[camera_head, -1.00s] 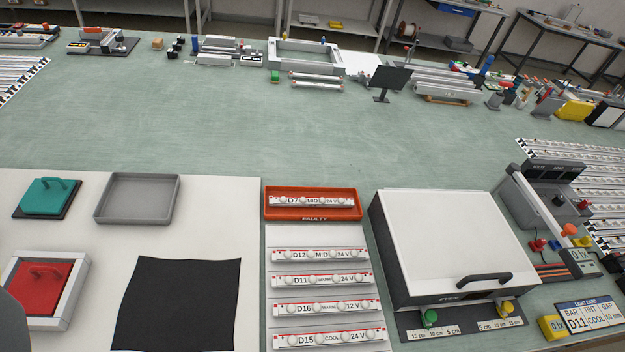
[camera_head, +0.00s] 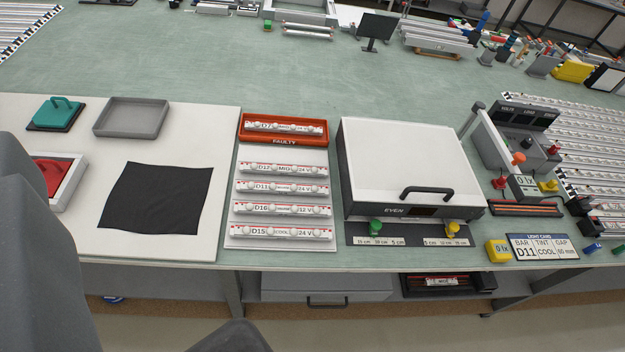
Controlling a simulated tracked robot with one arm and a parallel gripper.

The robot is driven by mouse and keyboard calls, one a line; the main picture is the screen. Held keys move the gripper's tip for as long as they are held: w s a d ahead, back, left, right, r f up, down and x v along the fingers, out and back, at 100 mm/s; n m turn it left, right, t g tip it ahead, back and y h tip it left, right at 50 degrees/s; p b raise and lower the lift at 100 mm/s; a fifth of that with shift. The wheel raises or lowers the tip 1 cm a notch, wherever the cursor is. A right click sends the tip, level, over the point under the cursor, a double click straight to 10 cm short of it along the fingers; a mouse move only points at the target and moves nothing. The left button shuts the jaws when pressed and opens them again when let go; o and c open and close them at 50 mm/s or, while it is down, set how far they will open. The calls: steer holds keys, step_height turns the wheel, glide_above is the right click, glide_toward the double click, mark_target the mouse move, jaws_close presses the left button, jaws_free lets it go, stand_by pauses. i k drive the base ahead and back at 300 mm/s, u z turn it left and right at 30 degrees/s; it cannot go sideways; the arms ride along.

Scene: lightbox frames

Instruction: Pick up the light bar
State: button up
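Several white light bars with round knobs lie in rows on a pale rack (camera_head: 283,242). From back to front they are bar D12 (camera_head: 283,169), bar D11 (camera_head: 283,188), bar D16 (camera_head: 283,209) and bar D15 (camera_head: 283,231). Bar D7 (camera_head: 285,127) lies in the orange tray marked FAULTY (camera_head: 285,141) behind them. The light card (camera_head: 542,247) at the right reads BAR D11, TINT COOL and a gap in mm. Dark grey parts of my own arm fill the lower left and bottom edge. My gripper's fingertips do not show, and nothing touches the bars.
A white-lidded box (camera_head: 408,160) with a black handle stands right of the rack. Left are a black cloth (camera_head: 157,198), a grey tray (camera_head: 131,118), a teal-handled block (camera_head: 55,113) and a red one (camera_head: 50,178). The green bench (camera_head: 230,75) behind is largely clear.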

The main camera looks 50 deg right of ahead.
mark_target(283, 169)
steer(key=k, duration=0.55)
steer(key=z, duration=0.75)
steer(key=i, duration=1.05)
steer(key=z, duration=2.6)
